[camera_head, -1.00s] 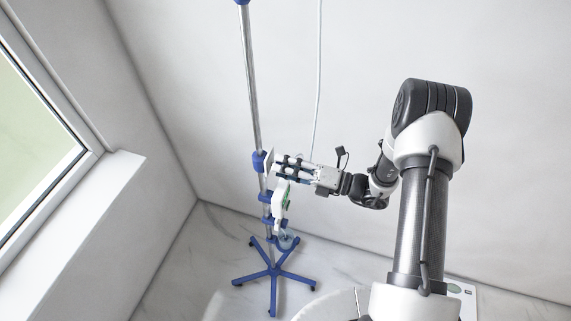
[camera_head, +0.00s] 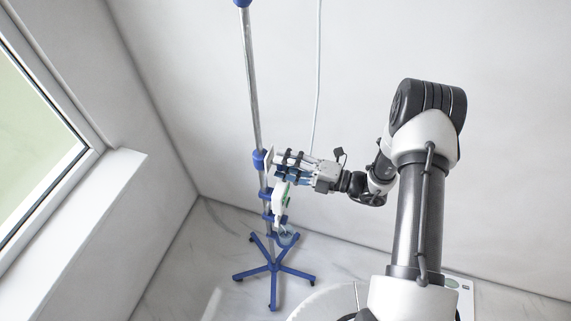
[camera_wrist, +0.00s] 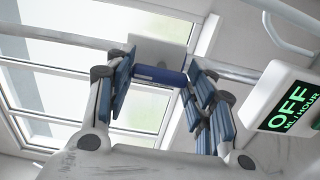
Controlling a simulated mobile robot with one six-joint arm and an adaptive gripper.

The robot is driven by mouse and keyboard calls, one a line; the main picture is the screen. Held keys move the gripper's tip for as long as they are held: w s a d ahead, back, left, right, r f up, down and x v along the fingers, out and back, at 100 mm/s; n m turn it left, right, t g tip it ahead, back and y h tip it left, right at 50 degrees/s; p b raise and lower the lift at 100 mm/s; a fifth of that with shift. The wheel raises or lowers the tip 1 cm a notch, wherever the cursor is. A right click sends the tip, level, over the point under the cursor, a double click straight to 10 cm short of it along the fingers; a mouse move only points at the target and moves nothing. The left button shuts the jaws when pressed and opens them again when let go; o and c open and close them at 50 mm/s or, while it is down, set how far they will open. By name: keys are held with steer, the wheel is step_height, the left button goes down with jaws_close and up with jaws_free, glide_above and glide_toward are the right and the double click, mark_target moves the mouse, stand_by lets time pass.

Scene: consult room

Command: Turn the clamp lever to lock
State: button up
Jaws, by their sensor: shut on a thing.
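The clamp (camera_head: 259,160) is a blue collar on the upright metal pole (camera_head: 252,95), with a pale plate beside it. My gripper (camera_head: 278,164) is at the clamp, reaching in from the right. In the wrist view, the short blue clamp lever (camera_wrist: 158,76) lies between my blue-padded fingertips (camera_wrist: 156,74), in front of the pale grey plate (camera_wrist: 165,52). My gripper is shut on the lever. The fingers hide much of the lever in the head view, and its exact turn angle cannot be told.
A white pump (camera_head: 281,197) sits on the pole just below my gripper; its display reads OFF ML/HOUR in the wrist view (camera_wrist: 290,105). The blue stand base (camera_head: 272,270) spreads on the floor. A window (camera_head: 40,105) is at left. A thin tube (camera_head: 317,90) hangs behind.

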steer(key=o, duration=1.1)
steer(key=shift+c, duration=0.2)
steer(key=v, duration=1.2)
steer(key=shift+r, duration=0.1)
